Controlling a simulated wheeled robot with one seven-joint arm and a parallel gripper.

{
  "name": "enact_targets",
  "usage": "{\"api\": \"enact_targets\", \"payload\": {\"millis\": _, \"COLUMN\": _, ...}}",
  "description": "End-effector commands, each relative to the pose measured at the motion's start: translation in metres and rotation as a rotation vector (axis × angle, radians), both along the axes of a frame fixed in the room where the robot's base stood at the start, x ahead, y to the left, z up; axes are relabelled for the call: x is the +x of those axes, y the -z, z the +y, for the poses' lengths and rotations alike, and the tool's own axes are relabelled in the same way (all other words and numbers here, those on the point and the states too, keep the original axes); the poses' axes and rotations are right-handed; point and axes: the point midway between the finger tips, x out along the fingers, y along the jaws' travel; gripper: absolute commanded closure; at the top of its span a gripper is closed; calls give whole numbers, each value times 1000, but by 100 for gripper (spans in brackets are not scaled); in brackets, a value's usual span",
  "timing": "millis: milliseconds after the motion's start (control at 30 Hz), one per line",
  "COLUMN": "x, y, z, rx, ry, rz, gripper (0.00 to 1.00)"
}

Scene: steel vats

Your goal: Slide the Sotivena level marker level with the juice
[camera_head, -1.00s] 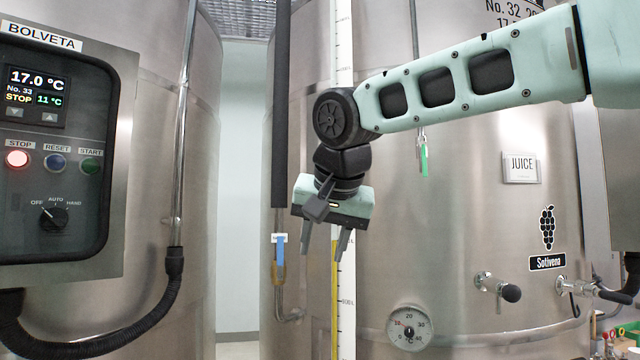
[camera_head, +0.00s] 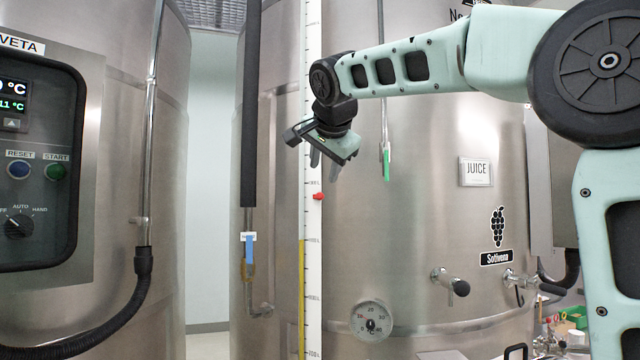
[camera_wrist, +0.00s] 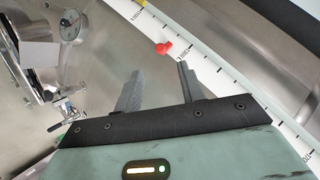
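The Sotivena vat (camera_head: 420,215) is the steel tank with the grape label and a JUICE sign. A white scale (camera_head: 314,265) runs upright on its left front. The juice shows as a yellow column (camera_head: 302,290) along the scale's left edge. The red level marker (camera_head: 319,196) sits on the scale, clearly above the yellow column's top. My gripper (camera_head: 325,167) is open and empty, just above the marker and tilted. In the wrist view, the marker (camera_wrist: 163,48) lies ahead of the two spread fingers (camera_wrist: 160,68), apart from them.
A round dial thermometer (camera_head: 371,320) and a valve handle (camera_head: 452,284) stick out of the vat, right of the scale. A pipe with a blue-handled valve (camera_head: 249,248) stands left of the scale. The BOLVETA control panel (camera_head: 45,170) is at far left.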

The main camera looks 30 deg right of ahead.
Motion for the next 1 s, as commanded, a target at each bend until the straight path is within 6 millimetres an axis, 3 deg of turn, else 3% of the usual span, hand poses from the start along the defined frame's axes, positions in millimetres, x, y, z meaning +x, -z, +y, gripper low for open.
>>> {"api": "enact_targets", "payload": {"millis": 200, "x": 33, "y": 23, "z": -17, "rx": 0, "ry": 2, "rz": 5, "gripper": 60}}
{"api": "enact_targets", "payload": {"millis": 400, "x": 53, "y": 39, "z": -27, "rx": 0, "ry": 0, "rz": 2, "gripper": 60}}
{"api": "enact_targets", "payload": {"millis": 833, "x": 62, "y": 48, "z": -31, "rx": 0, "ry": -2, "rz": 0, "gripper": 60}}
{"api": "enact_targets", "payload": {"millis": 867, "x": 62, "y": 48, "z": -31, "rx": 0, "ry": -2, "rz": 0, "gripper": 63}}
{"api": "enact_targets", "payload": {"millis": 1000, "x": 62, "y": 48, "z": -31, "rx": 0, "ry": -2, "rz": 0, "gripper": 100}}
